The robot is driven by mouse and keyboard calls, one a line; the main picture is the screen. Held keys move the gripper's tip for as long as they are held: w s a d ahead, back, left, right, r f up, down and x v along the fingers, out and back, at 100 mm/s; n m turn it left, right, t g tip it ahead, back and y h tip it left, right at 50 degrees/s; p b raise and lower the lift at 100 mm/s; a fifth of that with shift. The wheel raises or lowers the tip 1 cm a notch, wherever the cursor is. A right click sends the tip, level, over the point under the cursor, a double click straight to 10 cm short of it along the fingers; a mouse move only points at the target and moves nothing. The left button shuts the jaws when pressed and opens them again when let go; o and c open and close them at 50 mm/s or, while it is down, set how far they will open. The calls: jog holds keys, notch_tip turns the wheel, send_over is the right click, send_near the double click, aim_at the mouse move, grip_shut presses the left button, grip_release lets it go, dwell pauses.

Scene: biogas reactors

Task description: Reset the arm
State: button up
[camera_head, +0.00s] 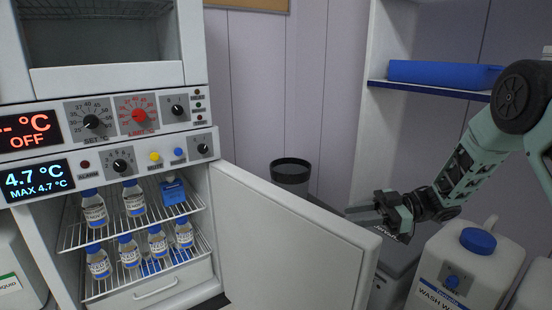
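My arm (473,160) reaches in from the right edge of the head view, green-grey with dark joints. My gripper (384,214) is at its lower left end and points left. It hangs in front of a dark grey box-shaped unit, right of the open fridge door (290,240) and near its top edge. I see nothing held in it.
The open fridge (147,290) holds several blue-capped bottles (94,208) on wire shelves. A white wash container (458,268) with a blue cap stands below my arm. A blue tray (443,73) lies on the shelf above. A dark bin (290,173) stands behind the door.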

jog(key=w+r+m+t+h, duration=0.3)
jog(key=w+m+t, duration=0.15)
jog(key=t, duration=0.25)
jog(key=w+d+r+m+t+h, duration=0.1)
jog(key=d+m+t+h, duration=0.3)
jog(key=d+m+h, duration=0.3)
jog(key=s+d+f+m+g+h, duration=0.2)
jog(key=s+m+g+h, duration=0.2)
jog(key=s, duration=0.8)
jog(key=s+d+f+m+g+h, duration=0.1)
jog(key=s+d+m+g+h, duration=0.2)
jog(key=s, duration=0.9)
jog(key=s+a+r+n+g, duration=0.15)
jog(key=s+a+n, duration=0.25)
jog(key=s+a, duration=0.45)
jog(key=s+a+n+g, duration=0.3)
jog(key=s+a, duration=0.3)
jog(key=a, duration=0.6)
notch_tip(320, 180, up, 30)
jog(key=p, duration=3)
jog(key=shift+w+d+r+y, duration=0.2)
jog(key=shift+d+y, duration=0.05)
jog(key=shift+y, duration=0.15)
